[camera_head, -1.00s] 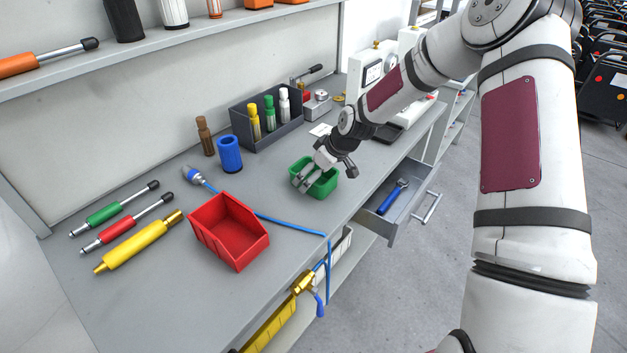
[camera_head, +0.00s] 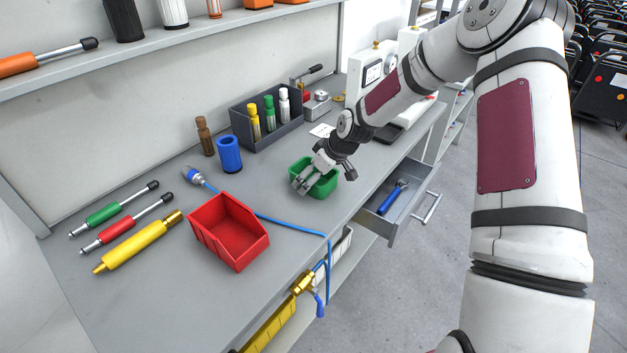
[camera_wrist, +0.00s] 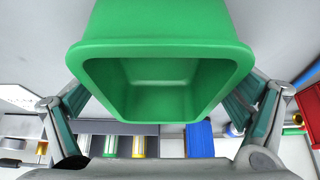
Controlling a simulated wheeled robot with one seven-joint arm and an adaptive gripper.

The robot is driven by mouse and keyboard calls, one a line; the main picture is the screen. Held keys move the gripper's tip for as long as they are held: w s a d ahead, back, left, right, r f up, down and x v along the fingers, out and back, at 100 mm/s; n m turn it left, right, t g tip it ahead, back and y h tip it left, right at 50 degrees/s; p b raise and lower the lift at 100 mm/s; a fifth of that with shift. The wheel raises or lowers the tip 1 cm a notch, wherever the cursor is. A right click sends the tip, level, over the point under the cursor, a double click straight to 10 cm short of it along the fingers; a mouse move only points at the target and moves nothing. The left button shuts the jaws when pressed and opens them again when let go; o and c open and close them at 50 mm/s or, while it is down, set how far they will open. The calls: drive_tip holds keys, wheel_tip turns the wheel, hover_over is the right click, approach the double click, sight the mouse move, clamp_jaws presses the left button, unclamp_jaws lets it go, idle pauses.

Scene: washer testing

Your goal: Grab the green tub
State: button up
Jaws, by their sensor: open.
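The green tub (camera_head: 322,187) stands upright on the grey workbench, right of the red bin. In the wrist view the green tub (camera_wrist: 160,48) fills the upper middle, its open mouth facing the camera. My gripper (camera_head: 304,182) is at the tub in the head view and covers part of its left side and opening. In the wrist view my gripper (camera_wrist: 160,105) is open, one finger on either side of the tub. I cannot tell whether the fingers touch its walls.
A red bin (camera_head: 228,234) and a blue hose (camera_head: 290,224) lie left of the tub. A dark box of bottles (camera_head: 290,128) stands behind it. An open drawer (camera_head: 408,206) with a blue-handled tool juts out at the right. Bare bench lies around the tub.

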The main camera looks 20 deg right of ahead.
drive_tip(key=shift+c, duration=0.3)
drive_tip(key=c, duration=1.2)
drive_tip(key=shift+c, duration=0.2)
